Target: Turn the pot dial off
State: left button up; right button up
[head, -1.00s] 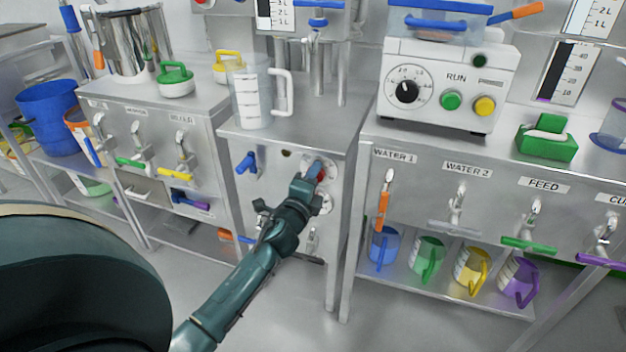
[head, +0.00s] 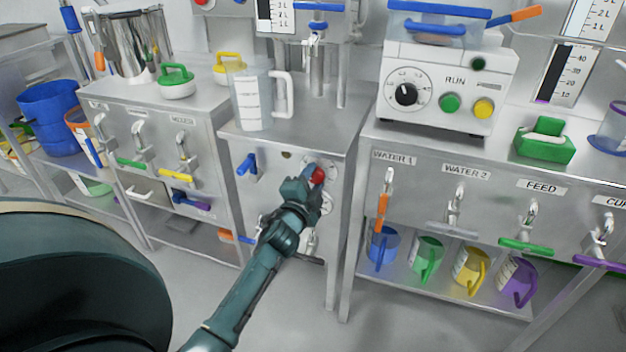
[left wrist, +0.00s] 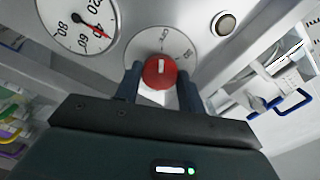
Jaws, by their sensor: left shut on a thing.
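The pot dial is a red knob (head: 318,175) with a white pointer mark, on a round scale plate on the front of the middle steel cabinet. In the left wrist view the knob (left wrist: 159,72) sits between the two fingers, its pointer mark near the top. My left gripper (head: 304,184) is at the cabinet front and shut on the knob; it also shows in the left wrist view (left wrist: 160,84). The gripper hides part of the scale plate. My right gripper is not in view.
A round gauge (left wrist: 78,22) is beside the dial in the left wrist view. A blue-handled valve (head: 246,164) is left of my gripper. A clear jug (head: 252,98) stands on the cabinet top. The WATER bench (head: 420,190) is to the right.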

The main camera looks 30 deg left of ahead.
pick_arm(q)
jog(key=o, duration=1)
jog(key=shift+c, duration=0.2)
jog(key=shift+s, duration=0.1)
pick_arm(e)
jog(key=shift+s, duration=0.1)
